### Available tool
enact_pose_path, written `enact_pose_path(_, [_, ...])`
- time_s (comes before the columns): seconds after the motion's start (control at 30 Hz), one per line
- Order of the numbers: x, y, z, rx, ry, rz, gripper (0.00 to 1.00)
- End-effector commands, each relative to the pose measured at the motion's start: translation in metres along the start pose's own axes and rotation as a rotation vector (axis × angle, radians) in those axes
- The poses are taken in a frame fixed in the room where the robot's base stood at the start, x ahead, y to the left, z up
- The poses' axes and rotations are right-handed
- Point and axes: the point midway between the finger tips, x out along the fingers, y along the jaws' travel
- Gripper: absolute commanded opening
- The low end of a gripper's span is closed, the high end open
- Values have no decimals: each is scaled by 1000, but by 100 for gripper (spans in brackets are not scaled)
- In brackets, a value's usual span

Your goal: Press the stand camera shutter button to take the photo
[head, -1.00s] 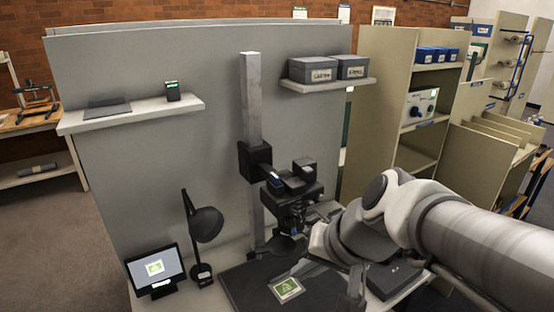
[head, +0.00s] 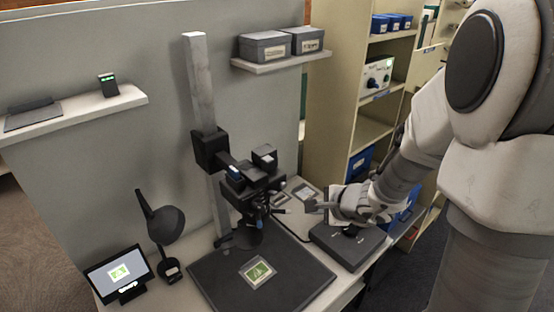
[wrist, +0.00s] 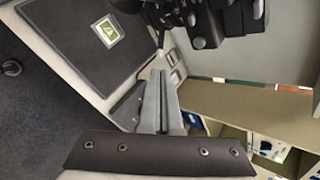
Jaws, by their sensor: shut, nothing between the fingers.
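The stand camera (head: 252,178) is a black unit on a grey column (head: 201,85) over a dark baseboard (head: 205,283). A card with a green picture (head: 257,271) lies on the board. I cannot make out the shutter button. My gripper (head: 309,207) is shut and empty, to the right of the camera with a gap between them, its fingers pointing left. In the wrist view the shut fingers (wrist: 160,85) point up toward the camera (wrist: 200,18), and the card (wrist: 107,31) lies on the board at upper left.
A monitor (head: 119,272) showing the green picture and a black lamp (head: 165,222) stand at the left. A dark grey box (head: 345,250) sits below my gripper. A wall shelf (head: 285,63) holds two grey boxes. Tan shelving (head: 335,90) stands behind at right.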

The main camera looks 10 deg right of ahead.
Motion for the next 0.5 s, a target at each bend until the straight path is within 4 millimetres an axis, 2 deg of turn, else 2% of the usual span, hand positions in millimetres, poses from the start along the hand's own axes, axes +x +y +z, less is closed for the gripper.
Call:
enact_pose_path(0.2, [7, 4, -16, 86, 36, 1, 0])
enact_pose_path(0.5, [7, 5, -17, 91, 38, 0, 0])
